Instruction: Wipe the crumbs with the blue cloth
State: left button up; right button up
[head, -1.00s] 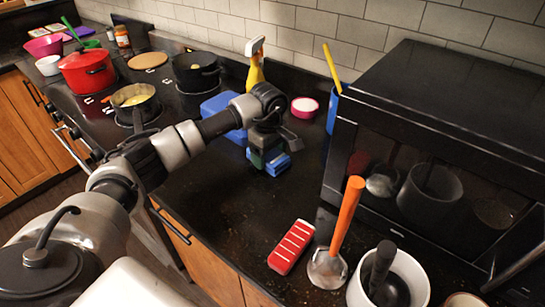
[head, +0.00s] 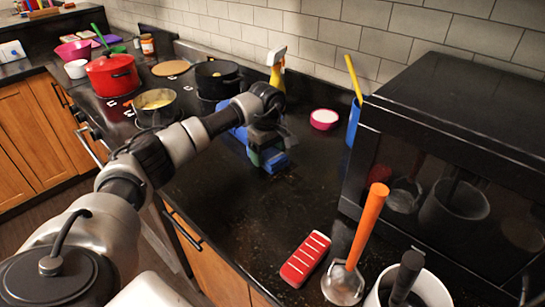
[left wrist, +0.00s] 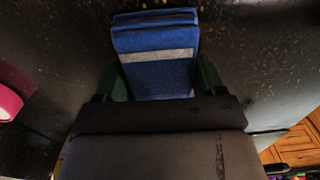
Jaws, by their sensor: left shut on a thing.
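My left gripper (head: 266,154) is low over the dark counter and shut on the blue cloth (head: 279,164). In the left wrist view the cloth (left wrist: 158,68) is a folded blue block with a pale stripe, between the green fingers (left wrist: 160,84). It is at or very near the counter top; the exact contact is hidden. Tiny pale crumbs (left wrist: 72,58) lie scattered on the counter around the cloth in the left wrist view. In the head view they are faint specks near the cloth. My right gripper is not in view.
A blue object (head: 238,137) is partly hidden behind my arm. A yellow spray bottle (head: 277,75), pink bowl (head: 323,119) and blue holder (head: 354,122) stand behind. A black microwave (head: 460,150) is at right; a red striped item (head: 305,260) lies in front. The middle counter is clear.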

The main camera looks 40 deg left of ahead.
pick_arm(q)
jog(key=shift+a, duration=0.4)
